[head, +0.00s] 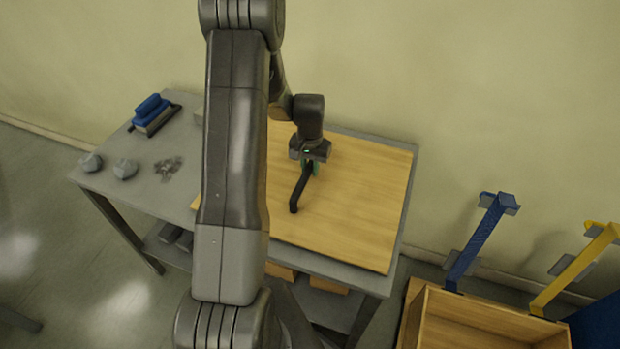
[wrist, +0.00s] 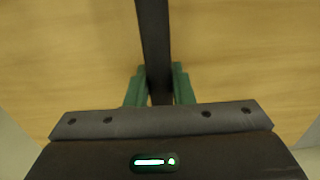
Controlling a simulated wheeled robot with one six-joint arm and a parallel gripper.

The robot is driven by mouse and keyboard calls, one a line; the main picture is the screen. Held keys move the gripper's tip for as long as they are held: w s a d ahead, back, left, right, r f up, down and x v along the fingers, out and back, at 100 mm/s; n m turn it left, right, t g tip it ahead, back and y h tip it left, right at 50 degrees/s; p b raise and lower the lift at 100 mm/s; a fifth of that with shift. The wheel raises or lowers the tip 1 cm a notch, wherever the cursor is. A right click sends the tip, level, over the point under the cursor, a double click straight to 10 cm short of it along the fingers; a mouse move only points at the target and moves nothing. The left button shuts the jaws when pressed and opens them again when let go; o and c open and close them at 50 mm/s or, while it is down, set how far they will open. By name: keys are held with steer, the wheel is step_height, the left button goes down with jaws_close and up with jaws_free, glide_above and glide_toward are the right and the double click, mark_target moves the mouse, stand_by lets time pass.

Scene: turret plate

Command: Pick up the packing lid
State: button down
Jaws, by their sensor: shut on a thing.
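The packing lid (head: 360,200) appears to be the broad, flat wooden board over the right part of the grey table. A dark bar like a handle (head: 297,195) stands up near its middle. My gripper (head: 310,169) is above the board with its green fingers shut on the far part of this bar. In the wrist view, the bar (wrist: 154,40) runs up the middle between the green fingertips (wrist: 158,85), with pale wood (wrist: 240,60) on both sides. I cannot tell whether the board rests on the table or is slightly raised. My arm hides its left part.
The grey table (head: 140,185) bears a blue-topped block (head: 152,112), two grey knobs (head: 125,169) and a pile of small metal parts (head: 168,168) at left. An open wooden crate (head: 425,318) stands at lower right, near blue (head: 478,240) and yellow (head: 575,268) posts. A wall is behind.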

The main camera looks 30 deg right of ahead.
steer(key=shift+w+d+r, duration=0.1)
steer(key=shift+r, duration=0.05)
steer(key=shift+r, duration=0.1)
